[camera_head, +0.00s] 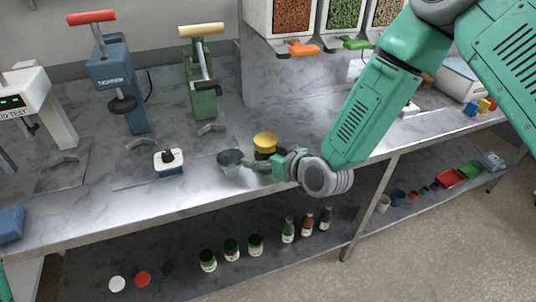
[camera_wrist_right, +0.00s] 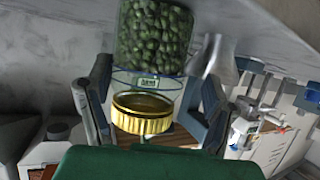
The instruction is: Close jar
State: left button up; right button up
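A jar with a yellow-gold lid (camera_head: 265,141) stands on the marble counter in the head view, partly hidden by my right gripper. In the right wrist view the clear jar (camera_wrist_right: 155,40) holds green pieces, and the gold lid (camera_wrist_right: 142,113) is at its end nearest my palm. I cannot tell whether the lid is seated tight. My right gripper (camera_head: 248,160) is at the jar. In the right wrist view its dark fingers (camera_wrist_right: 152,98) are spread on either side of the lid and jar, with gaps visible. My left gripper is not in view.
A blue press marked TIGHTEN (camera_head: 112,75) and a green press (camera_head: 202,85) stand at the back left. A small white device (camera_head: 169,162) lies left of my gripper. Dispensers (camera_head: 300,18) hang behind. The lower shelf holds several jars and bottles (camera_head: 288,230).

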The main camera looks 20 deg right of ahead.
jog(key=shift+s+d+r+b, duration=0.5)
jog(key=shift+s+d+r, duration=1.5)
jog(key=shift+s+d, duration=2.4)
jog(key=s+a+f+m+g+h, duration=0.15)
jog(key=s+f+g, duration=0.35)
jog(key=s+f, duration=0.7)
jog(key=s+d+f+m+g+h, duration=0.1)
jog(key=s+d+f+g+h, duration=0.15)
jog(key=s+f+g, duration=0.35)
jog(key=s+d+f+m+g+h, duration=0.1)
jog(key=s+d+f, duration=0.35)
jog(key=s, duration=0.45)
pick_arm(q)
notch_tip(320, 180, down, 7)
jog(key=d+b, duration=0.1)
jog(key=b, duration=0.5)
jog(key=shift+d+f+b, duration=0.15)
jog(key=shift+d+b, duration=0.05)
jog(key=shift+b, duration=0.2)
pick_arm(e)
notch_tip(320, 180, down, 7)
jog(key=a, duration=0.1)
jog(key=shift+w+a, duration=0.15)
jog(key=shift+a, duration=0.15)
